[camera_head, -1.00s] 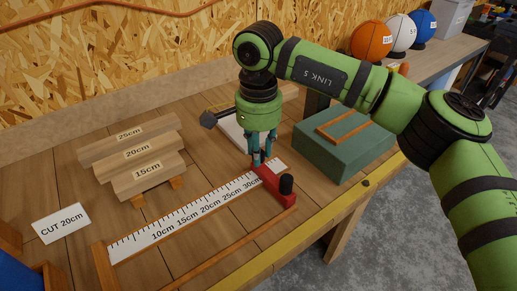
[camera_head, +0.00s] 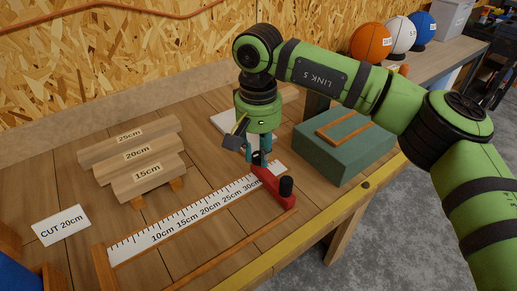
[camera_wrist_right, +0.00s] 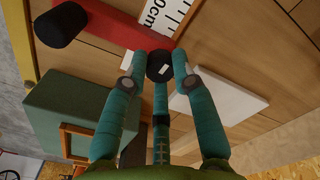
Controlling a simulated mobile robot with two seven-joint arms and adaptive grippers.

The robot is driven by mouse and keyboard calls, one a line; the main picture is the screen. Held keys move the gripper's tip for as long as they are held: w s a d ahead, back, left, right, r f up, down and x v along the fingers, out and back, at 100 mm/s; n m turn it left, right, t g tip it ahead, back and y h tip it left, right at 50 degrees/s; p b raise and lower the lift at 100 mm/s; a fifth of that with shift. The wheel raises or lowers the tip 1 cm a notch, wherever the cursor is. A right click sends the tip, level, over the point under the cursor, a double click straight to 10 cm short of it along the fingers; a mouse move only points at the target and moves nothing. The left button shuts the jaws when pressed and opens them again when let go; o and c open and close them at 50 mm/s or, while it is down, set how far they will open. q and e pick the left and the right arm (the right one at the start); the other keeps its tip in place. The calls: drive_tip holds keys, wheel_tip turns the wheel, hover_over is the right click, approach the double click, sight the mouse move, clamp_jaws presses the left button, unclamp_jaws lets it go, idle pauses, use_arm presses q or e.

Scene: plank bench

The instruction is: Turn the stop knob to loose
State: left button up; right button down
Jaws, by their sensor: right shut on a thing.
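The red stop (camera_head: 272,184) sits across the 30cm end of the white ruler (camera_head: 180,217). A black cylinder (camera_head: 287,186) stands upright on its near end. The stop knob (camera_wrist_right: 158,68) is small, round and black with a white mark, at the stop's other end. My right gripper (camera_head: 259,160) points down over that end, its teal fingers shut around the knob. In the wrist view the fingers (camera_wrist_right: 160,82) surround the knob, and the red stop (camera_wrist_right: 110,32) runs to the upper left. I cannot read any loose or tight marking. My left gripper is out of view.
A green box (camera_head: 345,148) stands right of the gripper. A white sheet (camera_head: 228,122) lies behind it. Labelled wooden planks (camera_head: 135,153) and a CUT 20cm card (camera_head: 61,225) are at left. The bench edge is yellow (camera_head: 300,238).

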sight(258, 154)
drive_tip(key=shift+n, duration=0.4)
drive_tip(key=c, duration=1)
unclamp_jaws()
drive_tip(key=shift+r, duration=0.2)
wheel_tip(258, 154, up, 12)
drive_tip(key=shift+f, duration=0.15)
drive_tip(key=shift+f, duration=0.1)
